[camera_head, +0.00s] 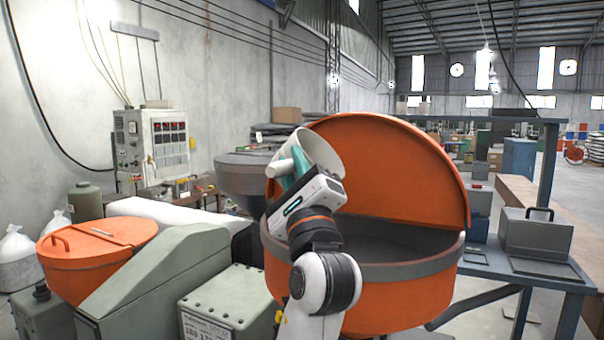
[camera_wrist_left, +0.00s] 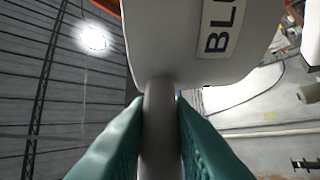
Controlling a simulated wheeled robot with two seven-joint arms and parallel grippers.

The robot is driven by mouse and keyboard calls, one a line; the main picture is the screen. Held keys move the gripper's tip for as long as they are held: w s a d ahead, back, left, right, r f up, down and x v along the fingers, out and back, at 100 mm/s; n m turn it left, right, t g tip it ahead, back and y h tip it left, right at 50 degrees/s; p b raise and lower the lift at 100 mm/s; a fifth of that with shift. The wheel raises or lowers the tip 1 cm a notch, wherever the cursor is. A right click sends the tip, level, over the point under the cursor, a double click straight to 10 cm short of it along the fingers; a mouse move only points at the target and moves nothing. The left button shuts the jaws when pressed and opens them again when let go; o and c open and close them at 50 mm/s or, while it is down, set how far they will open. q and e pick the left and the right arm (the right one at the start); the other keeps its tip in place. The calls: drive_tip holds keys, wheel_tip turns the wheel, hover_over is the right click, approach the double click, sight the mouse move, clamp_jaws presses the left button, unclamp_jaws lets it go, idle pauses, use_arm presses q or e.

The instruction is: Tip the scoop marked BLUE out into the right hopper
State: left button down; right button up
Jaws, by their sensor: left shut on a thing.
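The white scoop (camera_head: 322,150) is held in the air at the left side of the right hopper (camera_head: 400,270), in front of its raised orange lid (camera_head: 400,170). It looks tilted; its contents are hidden. My left gripper (camera_head: 290,174) is shut on the scoop's handle. The right hopper is open, with a dark interior. My right gripper is not in view.
A second orange hopper (camera_head: 95,260) with its lid shut stands at the left. Green-grey machine housings (camera_head: 160,285) lie between the hoppers. A grey funnel (camera_head: 243,172) stands behind the scoop. A blue-grey bench (camera_head: 540,265) with a metal box (camera_head: 535,232) is at the right.

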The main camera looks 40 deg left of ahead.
use_arm(q)
drive_tip(key=n+g, duration=0.2)
drive_tip(key=r+n+g+p, duration=0.1)
drive_tip(key=n, duration=0.1)
drive_tip(key=shift+a+g, duration=0.3)
drive_tip(key=n+g+h+p, duration=0.1)
drive_tip(key=n+h+p, duration=0.1)
drive_tip(key=f+n+g+h+p, duration=0.1)
drive_tip(key=n+g+h+p, duration=0.1)
drive_tip(key=n+p, duration=0.1)
drive_tip(key=shift+s+f, duration=0.1)
wheel_tip(320, 180, up, 2)
drive_tip(key=shift+r+p, duration=0.1)
drive_tip(key=shift+p, duration=0.95)
drive_tip(key=shift+a+r, duration=0.1)
drive_tip(key=shift+r, duration=0.85)
